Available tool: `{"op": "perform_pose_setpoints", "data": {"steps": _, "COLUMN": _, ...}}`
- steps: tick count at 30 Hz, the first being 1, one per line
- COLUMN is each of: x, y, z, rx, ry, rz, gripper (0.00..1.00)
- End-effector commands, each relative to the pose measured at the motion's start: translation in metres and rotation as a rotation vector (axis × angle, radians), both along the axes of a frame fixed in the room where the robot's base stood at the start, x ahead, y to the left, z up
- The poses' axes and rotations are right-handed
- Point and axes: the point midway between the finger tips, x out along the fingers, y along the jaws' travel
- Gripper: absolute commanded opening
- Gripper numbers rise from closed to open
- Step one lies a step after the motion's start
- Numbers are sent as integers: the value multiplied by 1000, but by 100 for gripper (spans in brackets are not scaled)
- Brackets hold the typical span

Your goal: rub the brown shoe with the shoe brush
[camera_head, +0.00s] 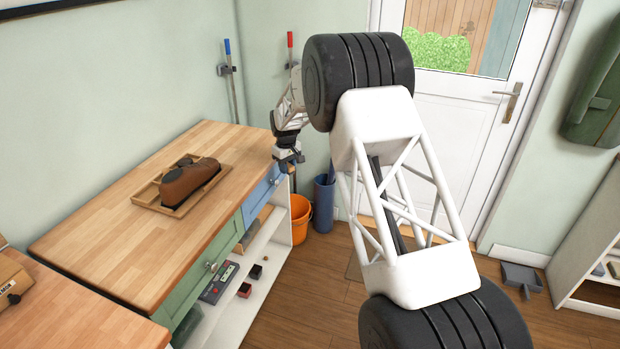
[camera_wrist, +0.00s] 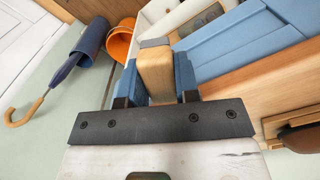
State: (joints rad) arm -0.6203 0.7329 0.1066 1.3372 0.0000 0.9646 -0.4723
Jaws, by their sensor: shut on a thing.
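The brown shoe (camera_head: 190,181) sits in a shallow wooden tray (camera_head: 149,191) on the workbench. Part of the shoe shows at the right edge of the wrist view (camera_wrist: 303,138). My gripper (camera_head: 288,158) is off the bench's far right corner, to the right of the shoe and apart from it. In the wrist view, its blue fingers (camera_wrist: 155,82) are shut on a wooden block with a grey strip at its far end, which looks like the shoe brush (camera_wrist: 156,72). I cannot make out the brush clearly in the head view.
The wooden bench top (camera_head: 100,240) is clear around the tray. Below it are a blue drawer (camera_head: 262,195), a green drawer (camera_head: 205,270) and open shelves. An orange bucket (camera_head: 300,215) and a blue umbrella stand (camera_head: 324,203) stand on the floor beyond. A wall lies behind the bench.

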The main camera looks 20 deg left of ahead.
Motion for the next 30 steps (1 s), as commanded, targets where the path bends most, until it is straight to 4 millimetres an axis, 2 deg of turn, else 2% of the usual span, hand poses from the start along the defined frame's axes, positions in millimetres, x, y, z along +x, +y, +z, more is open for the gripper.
{"op": "perform_pose_setpoints", "data": {"steps": 3, "x": -11, "y": 30, "z": 17, "rx": 1, "ry": -2, "rz": 51, "gripper": 7}}
{"op": "perform_pose_setpoints", "data": {"steps": 14, "x": -48, "y": 113, "z": 67, "rx": 1, "ry": 0, "rz": 204, "gripper": 7}}
{"op": "perform_pose_setpoints", "data": {"steps": 22, "x": -87, "y": 183, "z": 113, "rx": 1, "ry": -2, "rz": 345, "gripper": 7}}
{"op": "perform_pose_setpoints", "data": {"steps": 27, "x": -109, "y": 218, "z": 136, "rx": 1, "ry": -2, "rz": 418, "gripper": 7}}
{"op": "perform_pose_setpoints", "data": {"steps": 30, "x": -118, "y": 232, "z": 146, "rx": 0, "ry": -1, "rz": 446, "gripper": 7}}
